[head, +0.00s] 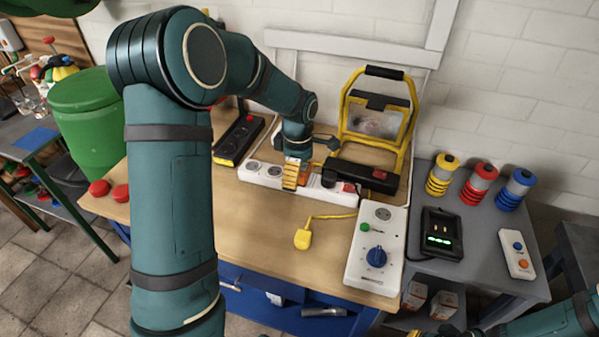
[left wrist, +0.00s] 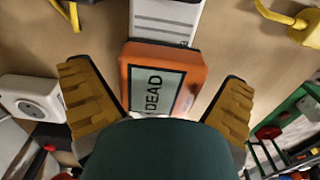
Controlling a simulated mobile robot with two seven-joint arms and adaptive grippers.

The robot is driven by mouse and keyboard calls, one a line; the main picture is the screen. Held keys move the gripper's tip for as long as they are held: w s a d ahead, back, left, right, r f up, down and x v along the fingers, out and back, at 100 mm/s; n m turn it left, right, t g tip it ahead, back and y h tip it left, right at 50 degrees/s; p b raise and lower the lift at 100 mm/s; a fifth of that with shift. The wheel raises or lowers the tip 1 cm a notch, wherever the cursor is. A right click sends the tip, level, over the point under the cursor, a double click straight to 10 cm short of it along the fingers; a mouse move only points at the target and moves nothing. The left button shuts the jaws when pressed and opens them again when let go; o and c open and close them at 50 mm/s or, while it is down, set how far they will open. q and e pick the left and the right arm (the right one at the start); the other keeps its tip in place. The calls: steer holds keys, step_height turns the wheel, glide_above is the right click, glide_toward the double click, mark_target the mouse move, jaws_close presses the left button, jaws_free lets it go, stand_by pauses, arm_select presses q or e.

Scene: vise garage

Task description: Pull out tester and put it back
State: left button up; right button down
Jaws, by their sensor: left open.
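The tester (left wrist: 160,82) is a small orange block whose pale screen reads DEAD. In the left wrist view it lies between the two fingers of my left gripper (left wrist: 158,105), which is open with a gap on each side. In the head view my left gripper (head: 297,174) is down at the white power strip (head: 338,193) and hides most of the tester. I cannot tell how the tester is seated in the strip. My right arm enters at the lower right corner; only a possible fingertip of my right gripper (head: 414,333) shows at the bottom edge.
A yellow plug (head: 303,239) lies on a cord in front of the strip. A white box with a blue knob (head: 376,257) sits at the bench's right. The front bench is fairly clear.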

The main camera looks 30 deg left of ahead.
stand_by(0.5)
arm_select(q)
steer(key=c, duration=1.3)
steer(key=shift+r, duration=0.15)
steer(key=shift+r+p, duration=2.45)
steer(key=shift+r, duration=0.4)
